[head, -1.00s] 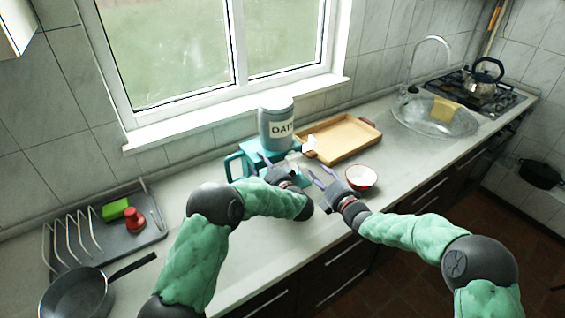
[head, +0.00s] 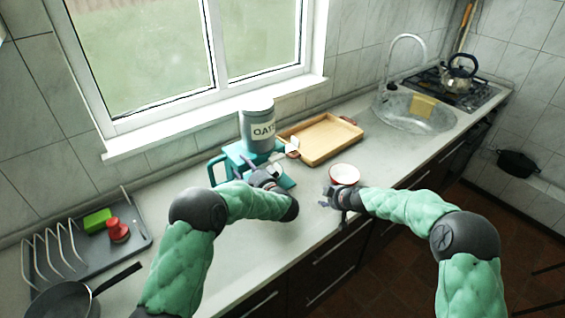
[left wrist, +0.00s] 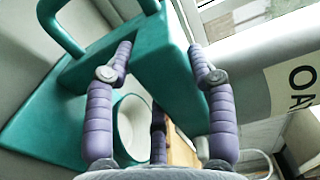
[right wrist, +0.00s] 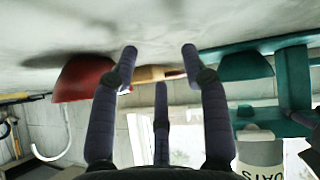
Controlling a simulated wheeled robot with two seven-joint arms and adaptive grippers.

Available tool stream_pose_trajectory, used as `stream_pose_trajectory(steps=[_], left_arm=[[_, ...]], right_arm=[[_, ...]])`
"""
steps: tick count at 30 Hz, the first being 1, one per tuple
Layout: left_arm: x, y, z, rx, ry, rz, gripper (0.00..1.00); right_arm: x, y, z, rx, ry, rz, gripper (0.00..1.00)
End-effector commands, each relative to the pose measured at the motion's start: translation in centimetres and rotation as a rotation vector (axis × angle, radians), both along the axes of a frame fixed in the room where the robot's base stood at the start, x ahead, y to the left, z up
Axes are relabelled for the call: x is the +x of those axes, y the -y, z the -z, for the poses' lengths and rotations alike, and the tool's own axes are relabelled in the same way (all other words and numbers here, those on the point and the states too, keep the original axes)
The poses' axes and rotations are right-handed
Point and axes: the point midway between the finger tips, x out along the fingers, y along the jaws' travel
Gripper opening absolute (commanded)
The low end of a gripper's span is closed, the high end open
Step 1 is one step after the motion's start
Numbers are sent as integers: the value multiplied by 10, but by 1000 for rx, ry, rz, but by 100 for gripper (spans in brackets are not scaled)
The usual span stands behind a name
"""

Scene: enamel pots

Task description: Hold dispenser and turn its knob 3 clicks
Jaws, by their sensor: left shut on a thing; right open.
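The dispenser is a grey canister (head: 257,130) labelled OATS on a teal stand (head: 233,160). A white knob (head: 292,146) shows at its right side. My left gripper (head: 252,176) is at the stand; in the left wrist view its fingers (left wrist: 158,62) are shut on the teal column (left wrist: 165,70), one on each side.
A red and white bowl (head: 344,175) stands close beside my right gripper. A wooden tray (head: 322,140) lies behind it. A dish rack (head: 70,255), a pan (head: 62,300) and the sink (head: 415,112) are farther off.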

Motion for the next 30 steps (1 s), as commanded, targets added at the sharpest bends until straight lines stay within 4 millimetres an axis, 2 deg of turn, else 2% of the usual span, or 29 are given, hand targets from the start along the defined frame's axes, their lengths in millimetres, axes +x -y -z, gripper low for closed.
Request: stream_pose_trajectory(steps=[8, 13, 18, 24, 30], left_arm=[[0, 0, 2, -1, -4, 0, 0], [0, 0, 2, -1, -4, 0, 0], [0, 0, 2, -1, -4, 0, 0], [0, 0, 2, -1, -4, 0, 0], [-1, 0, 2, -1, -4, 0, 0]], right_arm=[[-15, -42, -11, 562, -330, 160, 46], [-19, -63, -39, 965, -572, 256, 46], [-15, -68, -76, 1307, -770, 301, 46], [-10, -63, -108, 1539, -901, 299, 46], [-6, -67, -116, 1597, -936, 293, 46]])
